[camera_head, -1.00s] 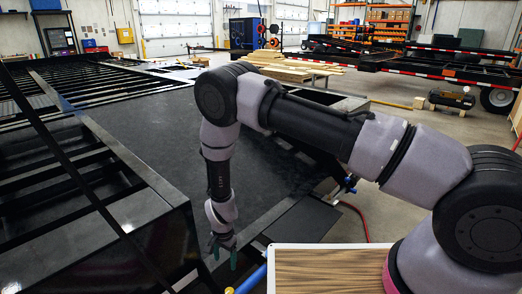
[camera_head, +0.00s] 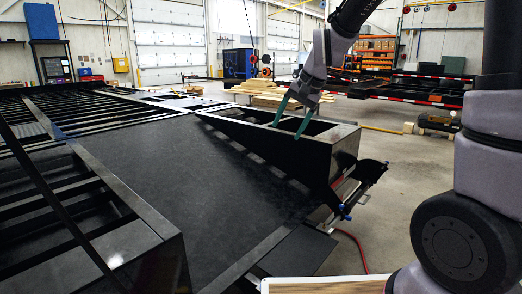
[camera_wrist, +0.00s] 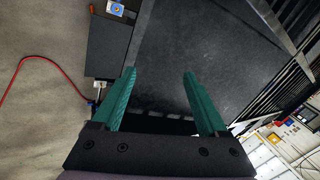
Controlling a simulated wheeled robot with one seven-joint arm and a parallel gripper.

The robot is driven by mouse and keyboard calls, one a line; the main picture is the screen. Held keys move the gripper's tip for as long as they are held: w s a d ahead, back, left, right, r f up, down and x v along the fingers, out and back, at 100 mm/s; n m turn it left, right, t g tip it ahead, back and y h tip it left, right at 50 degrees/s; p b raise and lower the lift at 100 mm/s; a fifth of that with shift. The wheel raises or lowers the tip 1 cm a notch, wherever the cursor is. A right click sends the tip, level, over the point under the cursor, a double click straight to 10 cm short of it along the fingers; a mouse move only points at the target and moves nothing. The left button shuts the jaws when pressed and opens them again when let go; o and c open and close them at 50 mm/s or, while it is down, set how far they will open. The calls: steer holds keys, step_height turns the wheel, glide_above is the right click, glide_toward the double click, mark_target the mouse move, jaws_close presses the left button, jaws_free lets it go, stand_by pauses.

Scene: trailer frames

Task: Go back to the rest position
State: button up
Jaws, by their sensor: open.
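My gripper (camera_head: 291,119) is raised at the upper middle right of the head view, with its two green fingers pointing down. In the picture it overlaps the black box-shaped end of the trailer frame (camera_head: 335,150); I cannot tell the gap between them. In the wrist view my gripper (camera_wrist: 159,75) has its fingers spread apart with nothing between them. The dark flat trailer deck (camera_wrist: 190,45) shows beyond the fingertips.
Black trailer frames (camera_head: 130,230) with open beams fill the left. A wood-topped surface (camera_head: 325,285) is at the bottom. A red hose (camera_head: 353,243) lies on the concrete floor, also in the wrist view (camera_wrist: 42,58). Stacked lumber (camera_head: 265,90) is behind. Open floor lies at right.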

steer(key=s+d+r+t+h, duration=0.1)
steer(key=s+d+r+t, duration=0.1)
steer(key=s+d+r, duration=0.3)
steer(key=s+d+r+t+h, duration=0.1)
steer(key=s+d+r, duration=0.4)
steer(key=s+d, duration=0.7)
steer(key=shift+s+r+t, duration=0.3)
steer(key=shift+s+t, duration=0.1)
steer(key=shift+s, duration=0.1)
